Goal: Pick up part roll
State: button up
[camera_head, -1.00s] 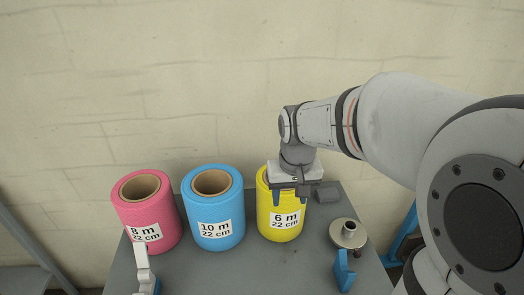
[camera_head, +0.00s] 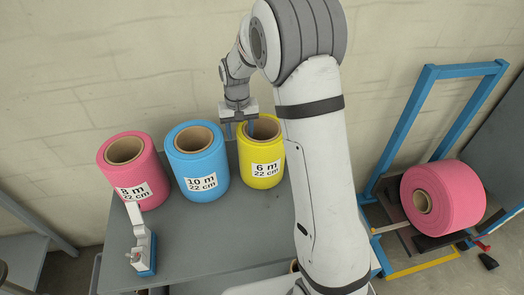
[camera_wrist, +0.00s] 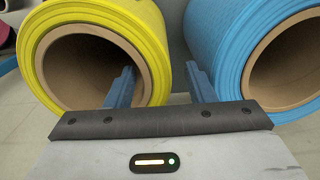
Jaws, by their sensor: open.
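Three upright rolls stand in a row on the grey table: a pink roll (camera_head: 133,172) labelled 8 m, 22 cm, a blue roll (camera_head: 197,168) labelled 10 m, 22 cm, and a yellow roll (camera_head: 262,157) labelled 6 m, 22 cm. My gripper (camera_head: 240,128) is open at the top of the yellow roll, on its blue-roll side. In the wrist view, one blue finger of my gripper (camera_wrist: 160,84) reaches over the core opening of the yellow roll (camera_wrist: 157,50). The other finger is near the gap beside the blue roll (camera_wrist: 222,45). Nothing is between the fingers except possibly the yellow wall.
A white and blue tool (camera_head: 141,240) stands at the table's (camera_head: 195,238) front left. A blue frame (camera_head: 412,122) on the right holds a large pink roll (camera_head: 452,195) lying on its side. My arm hides the table's right part.

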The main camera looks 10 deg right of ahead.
notch_tip(320, 180, down, 5)
jog(key=shift+s+d+r+p, duration=0.1)
jog(key=shift+d+p, duration=0.05)
jog(key=shift+p, duration=0.45)
jog(key=shift+c, duration=0.4)
grip_shut()
dwell(0.6)
